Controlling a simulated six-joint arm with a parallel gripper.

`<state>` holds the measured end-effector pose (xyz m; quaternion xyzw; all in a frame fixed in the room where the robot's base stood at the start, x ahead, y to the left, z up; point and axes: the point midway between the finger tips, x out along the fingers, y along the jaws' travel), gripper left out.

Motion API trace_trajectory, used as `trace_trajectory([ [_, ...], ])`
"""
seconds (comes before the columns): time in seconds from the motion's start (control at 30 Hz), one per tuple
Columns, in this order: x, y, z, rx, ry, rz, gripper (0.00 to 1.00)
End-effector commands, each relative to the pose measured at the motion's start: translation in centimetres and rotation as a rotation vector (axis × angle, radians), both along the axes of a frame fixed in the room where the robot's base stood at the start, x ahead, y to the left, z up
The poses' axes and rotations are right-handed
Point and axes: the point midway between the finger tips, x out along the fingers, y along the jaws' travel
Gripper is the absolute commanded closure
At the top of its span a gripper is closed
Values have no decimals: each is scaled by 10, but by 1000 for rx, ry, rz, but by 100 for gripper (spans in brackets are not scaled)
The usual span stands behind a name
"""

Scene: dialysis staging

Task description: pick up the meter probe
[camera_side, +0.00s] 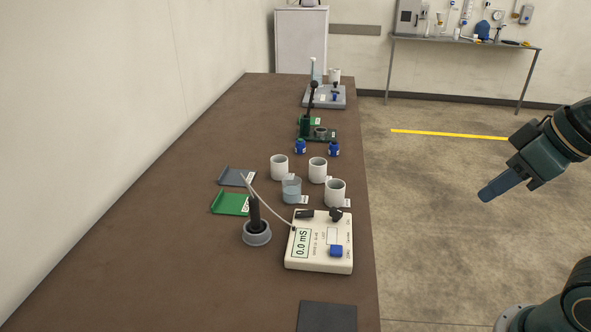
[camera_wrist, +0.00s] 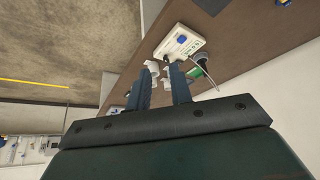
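The meter probe (camera_side: 254,211) has a black handle and stands upright in a round grey holder (camera_side: 257,236) on the brown table. A pale cable arcs from its top to the white meter (camera_side: 303,262), whose display reads 0.0 mS. My gripper (camera_side: 486,195) is off to the right of the table, above the floor and well away from the probe. In the wrist view its two fingers (camera_wrist: 160,70) are apart with nothing between them.
White cups (camera_side: 279,167), a clear beaker (camera_side: 291,189), a green tray (camera_side: 230,204) and a grey tray (camera_side: 236,176) stand behind the probe. Blue-capped bottles (camera_side: 300,146) and two stands are farther back. A dark mat (camera_side: 327,317) lies in front. The table's left front is clear.

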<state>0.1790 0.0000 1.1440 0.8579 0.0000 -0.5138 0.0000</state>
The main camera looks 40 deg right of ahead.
Motion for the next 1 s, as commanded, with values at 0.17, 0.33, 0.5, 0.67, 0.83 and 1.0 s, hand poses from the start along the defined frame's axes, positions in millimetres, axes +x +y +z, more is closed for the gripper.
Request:
trace_trajectory([
  [0.17, 0, 0, 0, 0, 0, 0, 51],
  [0.33, 0, 0, 0, 0, 0, 0, 51],
  [0.5, 3, 0, 2, 0, 1, 1, 51],
  [0.67, 15, 2, 7, 2, 6, 5, 51],
  [0.83, 43, 6, 19, 3, 14, 13, 51],
  [1.0, 80, 13, 29, 6, 25, 23, 51],
])
